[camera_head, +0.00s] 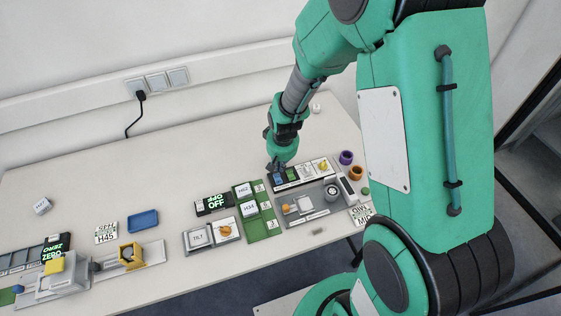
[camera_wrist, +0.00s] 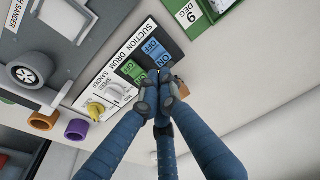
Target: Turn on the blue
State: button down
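In the head view my gripper (camera_head: 275,166) is over the left end of the same panel (camera_head: 322,167).
A grey machine with a dark wheel (camera_head: 331,192) stands in front of the panel. Purple (camera_head: 346,157) and orange (camera_head: 357,173) rings stand to its right. A green board with white tiles (camera_head: 262,222) lies to the left. The table behind the panel is largely clear.

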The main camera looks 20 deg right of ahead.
aim_at(279, 173)
jog(key=shift+w+f+b, duration=0.15)
jog(key=shift+f+b, duration=0.05)
jog(key=shift+f, duration=0.6)
jog(key=shift+w+f+b, duration=0.15)
jog(key=shift+f, duration=0.6)
jog(key=shift+w+f+g+p, duration=0.25)
jog(key=shift+g+p, duration=0.35)
jog(key=shift+p, duration=0.45)
jog(key=shift+f, duration=0.15)
